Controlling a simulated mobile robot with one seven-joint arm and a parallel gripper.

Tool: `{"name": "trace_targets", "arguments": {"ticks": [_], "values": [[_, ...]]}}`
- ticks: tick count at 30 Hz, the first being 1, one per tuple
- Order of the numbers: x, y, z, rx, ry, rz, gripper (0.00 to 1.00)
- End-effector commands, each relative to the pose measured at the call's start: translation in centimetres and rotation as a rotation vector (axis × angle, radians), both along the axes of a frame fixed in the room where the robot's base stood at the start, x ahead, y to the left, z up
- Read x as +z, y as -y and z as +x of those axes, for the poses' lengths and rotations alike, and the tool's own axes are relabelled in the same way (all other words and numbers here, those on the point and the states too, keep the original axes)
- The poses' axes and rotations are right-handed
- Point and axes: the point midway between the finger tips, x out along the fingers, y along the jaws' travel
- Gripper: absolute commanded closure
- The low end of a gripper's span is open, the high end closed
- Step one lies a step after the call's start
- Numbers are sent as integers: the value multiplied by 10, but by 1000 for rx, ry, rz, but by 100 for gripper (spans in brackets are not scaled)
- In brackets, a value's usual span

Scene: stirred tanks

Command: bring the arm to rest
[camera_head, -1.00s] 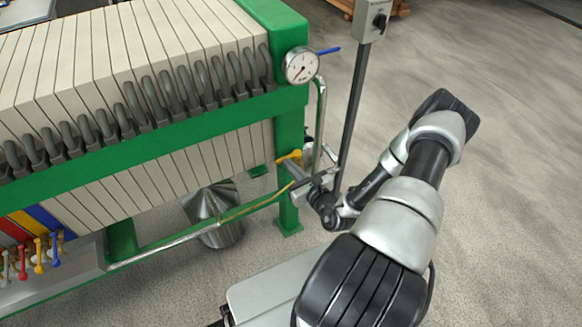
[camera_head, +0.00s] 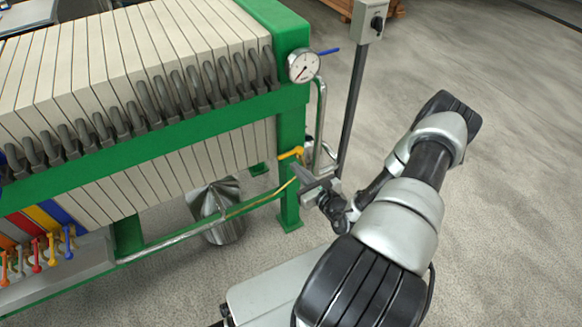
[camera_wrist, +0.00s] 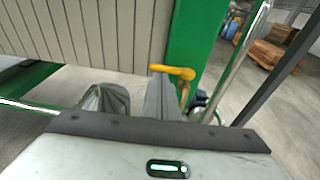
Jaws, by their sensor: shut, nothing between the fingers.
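My gripper (camera_head: 299,174) is shut and empty, low beside the green end post of the filter press. Its fingers also show in the wrist view (camera_wrist: 164,98), just in front of a yellow valve handle (camera_wrist: 173,72). In the head view that yellow handle (camera_head: 290,153) sits just above and left of the fingertips; I cannot tell whether they touch. My arm is bent, with its elbow out to the right and the forearm reaching back left to the gripper.
The filter press has pale plates (camera_head: 125,55) and a green frame (camera_head: 291,120). A gauge (camera_head: 303,66), a steel pipe (camera_head: 321,110) and a switch post (camera_head: 354,105) stand close to the gripper. A metal cone vessel (camera_head: 217,212) is below. Floor at right is clear.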

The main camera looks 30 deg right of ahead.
Motion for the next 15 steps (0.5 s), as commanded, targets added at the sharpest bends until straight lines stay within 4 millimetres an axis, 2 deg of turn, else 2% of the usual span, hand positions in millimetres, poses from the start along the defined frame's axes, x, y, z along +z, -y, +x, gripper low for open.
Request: {"name": "trace_targets", "arguments": {"ticks": [1, 6, 10, 15], "values": [[4, 1, -15, -4, -6, 4, 100], [11, 2, -53, -5, -6, 4, 100], [14, 2, -74, -4, -5, 3, 100], [16, 2, -87, -3, -3, 3, 100]]}}
